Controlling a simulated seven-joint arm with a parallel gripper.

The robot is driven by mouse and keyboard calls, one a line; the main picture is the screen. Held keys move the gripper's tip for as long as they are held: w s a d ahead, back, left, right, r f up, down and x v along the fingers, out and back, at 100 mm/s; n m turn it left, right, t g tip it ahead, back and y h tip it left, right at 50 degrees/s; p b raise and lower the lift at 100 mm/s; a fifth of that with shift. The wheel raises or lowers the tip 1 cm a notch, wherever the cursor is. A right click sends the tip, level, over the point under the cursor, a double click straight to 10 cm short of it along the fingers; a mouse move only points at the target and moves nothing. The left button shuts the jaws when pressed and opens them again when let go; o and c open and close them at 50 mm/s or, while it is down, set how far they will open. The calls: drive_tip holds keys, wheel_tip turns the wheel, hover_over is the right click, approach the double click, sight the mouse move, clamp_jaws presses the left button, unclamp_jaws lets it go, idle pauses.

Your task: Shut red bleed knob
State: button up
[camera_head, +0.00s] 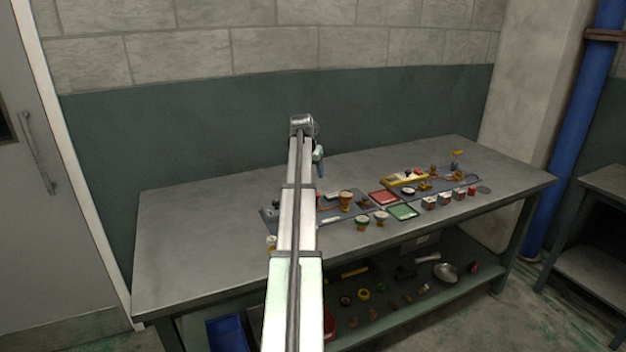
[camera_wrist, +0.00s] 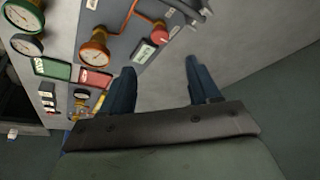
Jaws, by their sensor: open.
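A red knob (camera_wrist: 159,33) stands on a grey board (camera_wrist: 135,72) in the wrist view, with a small white label beside it. I take it for the bleed knob. My gripper (camera_wrist: 160,78) is open and empty, its two dark blue fingers apart over the table. The red knob lies beyond the fingertips, nearer the left finger, and nothing touches it. In the head view my gripper (camera_head: 319,163) hangs above the table behind my arm. My arm hides part of the board there, and I cannot pick out the knob.
A brass gauge (camera_wrist: 94,53) with an orange pipe stands on the board left of the knob. The table's left end (camera_head: 185,225) is clear.

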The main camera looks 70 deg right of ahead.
drive_tip(key=shift+v, duration=0.8)
